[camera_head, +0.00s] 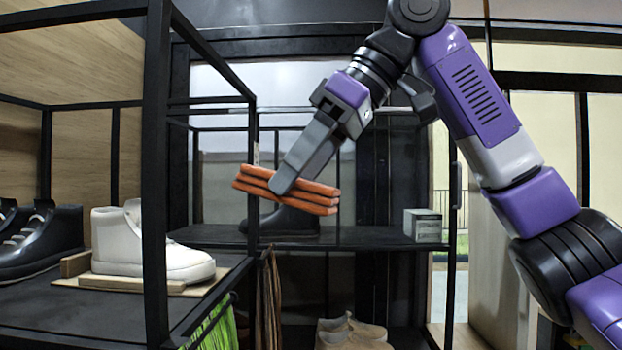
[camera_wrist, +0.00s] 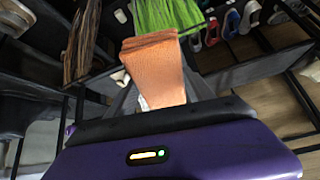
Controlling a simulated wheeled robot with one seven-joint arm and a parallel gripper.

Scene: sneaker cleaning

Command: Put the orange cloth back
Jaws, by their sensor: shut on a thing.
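The orange cloth (camera_head: 316,198) is a folded stack of several layers, held in the air in the head view. My gripper (camera_head: 280,187) is shut on it, with a grey finger across its front face. The cloth tilts slightly down to the right. In the wrist view the cloth (camera_wrist: 155,72) extends forward from my gripper (camera_wrist: 165,95), whose fingertips are partly hidden by it. In the head view the cloth is in front of the back shelf and a dark boot (camera_head: 283,222); the gap between them is hard to judge.
A black-framed rack at left holds a white sneaker (camera_head: 145,245) on a wooden board and black shoes (camera_head: 40,240). A green cloth (camera_head: 215,328) and brown strips (camera_head: 268,300) hang from racks. A small box (camera_head: 422,225) stands on the back shelf (camera_head: 370,240). Beige shoes (camera_head: 350,332) sit below.

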